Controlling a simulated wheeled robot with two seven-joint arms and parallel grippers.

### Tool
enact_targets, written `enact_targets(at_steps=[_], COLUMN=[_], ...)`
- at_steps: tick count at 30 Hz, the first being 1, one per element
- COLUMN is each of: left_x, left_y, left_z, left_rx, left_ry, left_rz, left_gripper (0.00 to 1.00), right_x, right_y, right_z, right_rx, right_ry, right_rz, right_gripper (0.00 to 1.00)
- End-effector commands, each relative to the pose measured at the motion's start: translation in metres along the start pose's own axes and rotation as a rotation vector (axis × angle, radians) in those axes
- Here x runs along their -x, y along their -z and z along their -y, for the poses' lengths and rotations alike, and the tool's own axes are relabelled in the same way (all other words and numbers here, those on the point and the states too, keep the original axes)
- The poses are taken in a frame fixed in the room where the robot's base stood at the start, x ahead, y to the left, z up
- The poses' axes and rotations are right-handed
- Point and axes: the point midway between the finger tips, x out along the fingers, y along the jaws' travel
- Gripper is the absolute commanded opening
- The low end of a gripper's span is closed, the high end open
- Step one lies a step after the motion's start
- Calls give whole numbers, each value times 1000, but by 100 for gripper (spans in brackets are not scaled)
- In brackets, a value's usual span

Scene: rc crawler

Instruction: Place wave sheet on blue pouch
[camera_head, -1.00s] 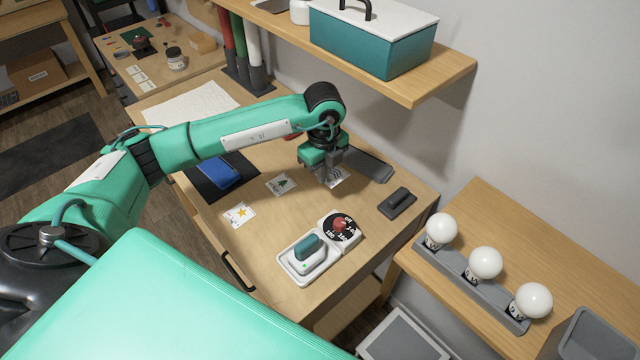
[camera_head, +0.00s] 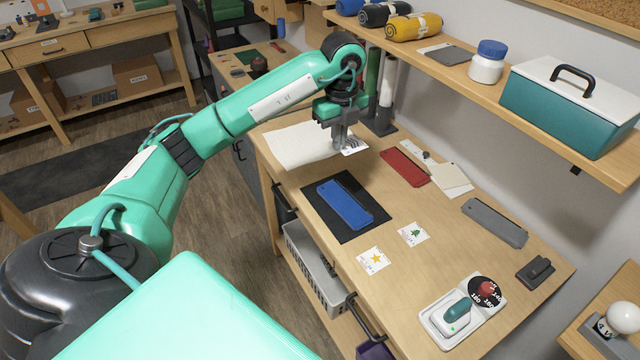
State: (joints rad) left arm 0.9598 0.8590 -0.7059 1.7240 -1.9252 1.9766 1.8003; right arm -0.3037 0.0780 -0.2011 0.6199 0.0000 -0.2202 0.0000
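My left gripper (camera_head: 342,140) is shut on a small white sheet with dark wavy lines, the wave sheet (camera_head: 356,146). It holds the sheet above the far part of the desk, near the edge of a white cloth or paper. The fingers hide part of the sheet. The blue pouch (camera_head: 345,205) lies flat on a black mat (camera_head: 374,197), below the gripper in the picture and nearer to me. No sheet lies on the pouch. My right gripper is not in view.
A star card (camera_head: 373,260) and a tree card (camera_head: 413,234) lie near the mat. A red pouch (camera_head: 405,167) and a grey pouch (camera_head: 495,222) lie toward the wall. A sealer-like device with a dial (camera_head: 487,291) stands at the front. A shelf (camera_head: 450,80) overhangs the back.

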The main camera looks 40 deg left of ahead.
Motion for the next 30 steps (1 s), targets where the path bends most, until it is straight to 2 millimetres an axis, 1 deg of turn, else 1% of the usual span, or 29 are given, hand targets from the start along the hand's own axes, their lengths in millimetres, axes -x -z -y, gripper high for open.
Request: enact_targets(at_steps=[2,5,15,18,21,28,30], left_x=[-2,-17,-106,-128,-144,-161,-169], left_y=[-1,-2,-1,-1,-1,-1,-1], left_z=[0,-1,-2,-1,-1,-1,-1], left_rx=[-2,-2,-1,-1,0,-2,-2], left_ry=[-1,-5,-6,-4,-2,-2,-3], left_rz=[-2,-3,-3,-3,-2,-2,-3], left_gripper=[0,0,0,0,0,0,0], right_x=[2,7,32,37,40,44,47], right_y=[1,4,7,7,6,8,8], right_z=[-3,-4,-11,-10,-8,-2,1], right_rx=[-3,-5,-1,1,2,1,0], right_ry=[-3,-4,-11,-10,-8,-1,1], right_rz=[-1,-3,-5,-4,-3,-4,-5], right_gripper=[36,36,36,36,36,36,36])
